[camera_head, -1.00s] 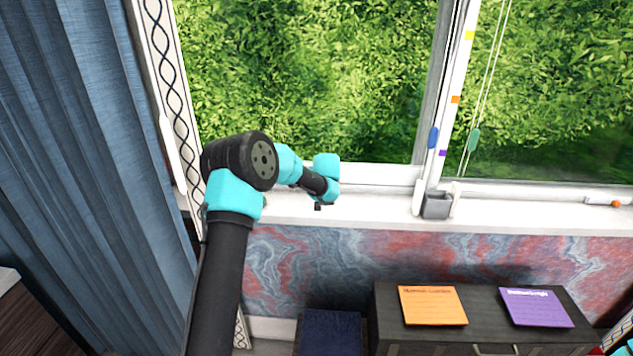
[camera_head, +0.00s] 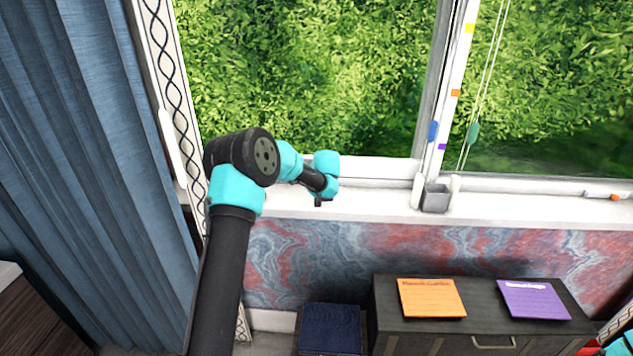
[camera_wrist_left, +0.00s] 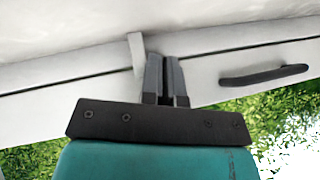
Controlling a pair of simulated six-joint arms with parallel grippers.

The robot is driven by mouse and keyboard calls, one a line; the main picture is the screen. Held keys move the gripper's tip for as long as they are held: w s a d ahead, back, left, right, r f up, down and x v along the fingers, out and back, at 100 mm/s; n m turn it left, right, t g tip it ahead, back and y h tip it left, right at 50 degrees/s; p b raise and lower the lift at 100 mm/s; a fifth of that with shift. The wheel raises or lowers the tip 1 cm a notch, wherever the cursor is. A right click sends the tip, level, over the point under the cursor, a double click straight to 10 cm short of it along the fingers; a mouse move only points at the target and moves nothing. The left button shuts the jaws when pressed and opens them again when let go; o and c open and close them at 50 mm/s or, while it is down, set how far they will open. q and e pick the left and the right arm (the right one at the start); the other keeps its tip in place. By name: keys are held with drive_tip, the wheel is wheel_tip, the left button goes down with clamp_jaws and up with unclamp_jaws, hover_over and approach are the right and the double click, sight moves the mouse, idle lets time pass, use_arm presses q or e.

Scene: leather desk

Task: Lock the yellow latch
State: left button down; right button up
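No yellow latch shows clearly. A small yellow tag (camera_head: 470,28) is high on the window's middle post. In the left wrist view a white upright tab (camera_wrist_left: 137,50) stands at the window frame, just left of my left gripper (camera_wrist_left: 164,58). Its two dark fingers are close together with only a thin gap, and I see nothing held between them. The left finger is against or very near the tab; I cannot tell which. In the head view my left gripper (camera_head: 318,203) is at the sill below the left pane, largely hidden by its wrist. My right gripper is out of view.
A black handle (camera_wrist_left: 263,75) is on the frame in the wrist view. A grey box (camera_head: 435,199) stands on the sill. A white lever with an orange end (camera_head: 613,197) is at right. An orange note (camera_head: 431,298) and a purple note (camera_head: 533,300) lie on the dark cabinet (camera_head: 385,330).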

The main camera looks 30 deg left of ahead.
use_arm(q)
drive_tip(key=shift+s+a+f, duration=0.1)
drive_tip(key=shift+f, duration=0.25)
drive_tip(key=v, duration=1.8)
drive_tip(key=shift+r, duration=0.15)
drive_tip(key=shift+a, duration=0.1)
drive_tip(key=s+d+f+m+g+h, duration=0.1)
drive_tip(key=s+d+f+h, duration=0.25)
drive_tip(key=f, duration=0.55)
drive_tip(key=s+d+f+m+g+h, duration=0.15)
drive_tip(key=s+d+f, duration=0.3)
drive_tip(key=f, duration=0.45)
drive_tip(key=s+d+f+m+g+h, duration=0.1)
drive_tip(key=s+d+f+g+h, duration=0.15)
drive_tip(key=s+f, duration=0.45)
drive_tip(key=s+d+f+n+h, duration=0.1)
drive_tip(key=s+d+f, duration=0.2)
drive_tip(key=s+f, duration=0.4)
drive_tip(key=s+d+f+n+h, duration=0.1)
drive_tip(key=s+d+f, duration=0.2)
drive_tip(key=s+f, duration=0.4)
drive_tip(key=s, duration=0.6)
drive_tip(key=shift+f, duration=0.3)
